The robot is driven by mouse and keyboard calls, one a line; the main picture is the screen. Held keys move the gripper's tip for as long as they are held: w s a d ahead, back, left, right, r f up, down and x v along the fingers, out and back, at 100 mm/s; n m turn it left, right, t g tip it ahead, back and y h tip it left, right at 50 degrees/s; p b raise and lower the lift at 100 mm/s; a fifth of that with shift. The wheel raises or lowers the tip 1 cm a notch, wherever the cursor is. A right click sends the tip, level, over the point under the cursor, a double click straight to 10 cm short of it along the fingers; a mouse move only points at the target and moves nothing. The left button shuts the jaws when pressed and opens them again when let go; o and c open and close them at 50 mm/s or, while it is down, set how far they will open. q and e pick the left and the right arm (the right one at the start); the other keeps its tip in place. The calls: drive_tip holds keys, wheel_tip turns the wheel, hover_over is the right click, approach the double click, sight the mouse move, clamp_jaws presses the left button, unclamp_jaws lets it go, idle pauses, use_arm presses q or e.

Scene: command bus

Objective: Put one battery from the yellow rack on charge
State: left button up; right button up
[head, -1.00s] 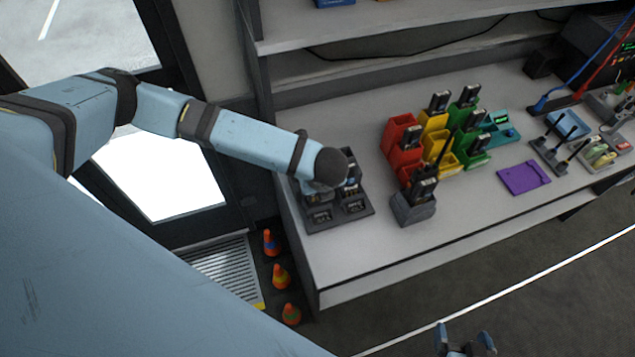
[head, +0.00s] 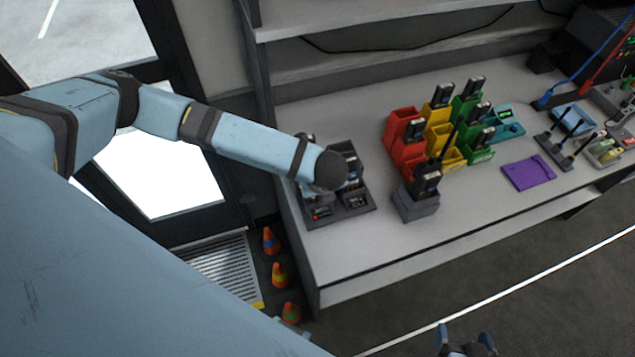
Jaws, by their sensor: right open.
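The yellow rack (head: 436,138) stands on the bench between the red and green racks. A dark battery (head: 442,95) stands upright in its rear part. The dark charger (head: 352,212) sits near the bench's left end, with a red light at its front left. My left gripper (head: 318,187) is over the charger, mostly hidden under my wrist; its jaws and anything between them cannot be made out. My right gripper (head: 467,346) is open and empty at the bottom edge, away from the bench.
A red rack (head: 402,125) and a green rack (head: 480,155) flank the yellow one. A radio in a dark cradle (head: 415,207) stands between charger and racks. A purple tray (head: 528,173) lies to the right. Orange cones (head: 280,275) stand on the floor.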

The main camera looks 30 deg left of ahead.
use_arm(q)
drive_tip(key=shift+f, duration=0.25)
idle(0.5)
drive_tip(key=o, duration=1.2)
drive_tip(key=v, duration=1.3)
drive_tip(key=shift+s+d+r, duration=0.1)
drive_tip(key=shift+d+r, duration=0.05)
drive_tip(key=shift+r, duration=0.25)
